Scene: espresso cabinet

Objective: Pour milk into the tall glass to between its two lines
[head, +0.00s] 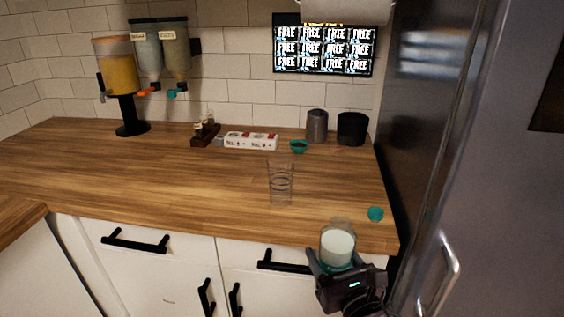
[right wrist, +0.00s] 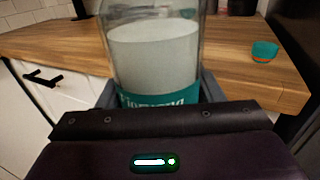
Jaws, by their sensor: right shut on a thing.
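The tall glass (head: 281,184) stands upright and clear on the wooden counter, with line rings around it and no milk visible inside. My right gripper (head: 338,262) is shut on a glass milk bottle (head: 338,245), held upright in front of the counter's front edge, to the right of and nearer than the tall glass. The bottle, with white milk and a teal label, fills the middle of the right wrist view (right wrist: 153,60). A teal cap (head: 375,214) lies on the counter near its front right corner; it also shows in the right wrist view (right wrist: 264,51). My left gripper is out of view.
A power strip (head: 250,141), a small rack of bottles (head: 205,133), a teal bowl (head: 298,147) and two dark canisters (head: 317,126) stand at the back. A drink dispenser (head: 120,80) is at the back left. A fridge (head: 440,150) bounds the right. The counter around the glass is clear.

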